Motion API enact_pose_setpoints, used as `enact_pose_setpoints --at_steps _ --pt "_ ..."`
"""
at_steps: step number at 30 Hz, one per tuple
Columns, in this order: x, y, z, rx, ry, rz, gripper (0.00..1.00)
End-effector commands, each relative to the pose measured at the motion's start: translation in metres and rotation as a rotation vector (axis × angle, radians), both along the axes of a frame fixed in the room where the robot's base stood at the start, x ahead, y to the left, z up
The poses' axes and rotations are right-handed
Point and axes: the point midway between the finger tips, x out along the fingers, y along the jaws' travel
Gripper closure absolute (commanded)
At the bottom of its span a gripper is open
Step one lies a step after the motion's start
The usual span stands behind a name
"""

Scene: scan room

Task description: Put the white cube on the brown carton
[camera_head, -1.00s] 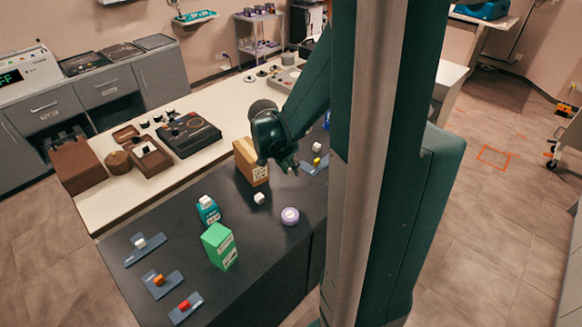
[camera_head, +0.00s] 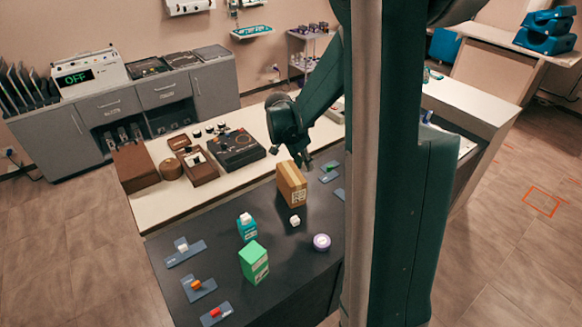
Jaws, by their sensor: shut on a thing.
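The brown carton (camera_head: 291,186) stands upright on the dark countertop. My gripper (camera_head: 306,165) is by the upper right of the carton in the picture, pointing down. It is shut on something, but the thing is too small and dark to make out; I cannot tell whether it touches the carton. One white cube (camera_head: 295,221) lies on the counter in front of the carton. Another white cube (camera_head: 183,246) is on a grey-blue tray (camera_head: 172,262) at the left. A white block or cap (camera_head: 246,217) tops the teal carton (camera_head: 247,232).
A green carton (camera_head: 254,263) and a round lilac-topped tin (camera_head: 321,242) stand near the front. Trays with orange (camera_head: 196,284), red (camera_head: 215,312) and green (camera_head: 331,168) pieces lie around. My column hides the counter's right side. Dark counter between the cartons is clear.

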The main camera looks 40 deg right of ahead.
Motion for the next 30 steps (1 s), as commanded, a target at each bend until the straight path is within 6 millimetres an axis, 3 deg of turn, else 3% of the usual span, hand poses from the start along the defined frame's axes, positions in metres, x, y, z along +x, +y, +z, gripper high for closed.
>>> enact_pose_setpoints --at_steps 3,12,30 --pt "0.024 0.007 0.02 -0.001 0.0 0.0 0.91" --pt "0.063 0.019 0.042 -0.001 0.0 -0.008 0.91" --pt "0.072 0.022 0.044 -0.001 0.0 -0.01 0.91"
